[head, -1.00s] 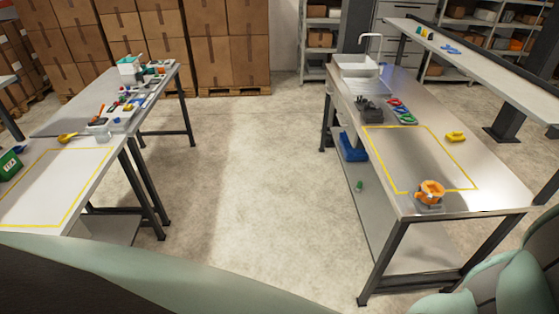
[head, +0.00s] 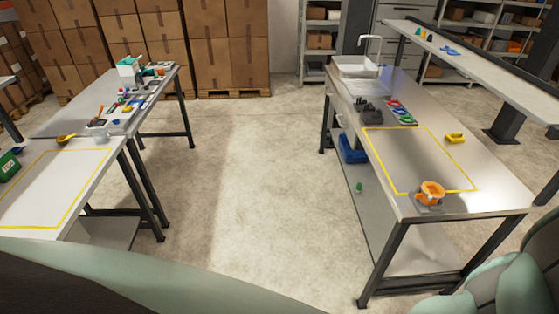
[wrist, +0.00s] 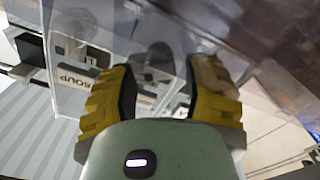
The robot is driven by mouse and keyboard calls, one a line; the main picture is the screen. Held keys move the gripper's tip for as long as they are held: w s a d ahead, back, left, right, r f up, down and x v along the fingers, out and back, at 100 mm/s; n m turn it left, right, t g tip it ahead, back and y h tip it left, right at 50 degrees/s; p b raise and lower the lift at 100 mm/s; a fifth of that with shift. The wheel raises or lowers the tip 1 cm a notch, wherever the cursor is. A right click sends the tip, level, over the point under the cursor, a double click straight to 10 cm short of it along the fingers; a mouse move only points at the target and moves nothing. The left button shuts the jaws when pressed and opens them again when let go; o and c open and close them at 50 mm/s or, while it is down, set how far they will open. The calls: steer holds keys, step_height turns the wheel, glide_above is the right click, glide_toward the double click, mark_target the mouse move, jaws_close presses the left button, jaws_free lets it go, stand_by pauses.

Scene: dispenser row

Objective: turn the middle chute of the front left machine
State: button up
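My gripper (wrist: 160,100) shows only in the wrist view, with two ridged yellow fingers spread well apart. Close in front of it are clear, see-through panels (wrist: 255,40), which look like part of a dispenser machine. A white label (wrist: 78,78) with dark lettering, partly blurred, shows beyond the left finger. Grey and dark parts show between the fingers through the clear material. I cannot tell which part is the middle chute, or whether the fingers touch anything. The head view shows no dispenser machine and no gripper.
A steel bench (head: 410,208) on the right holds an orange item (head: 432,190) and a sink (head: 356,66). Open floor (head: 255,180) lies between them. Cartons (head: 235,50) stand behind.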

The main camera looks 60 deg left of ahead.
steer(key=shift+o, duration=1)
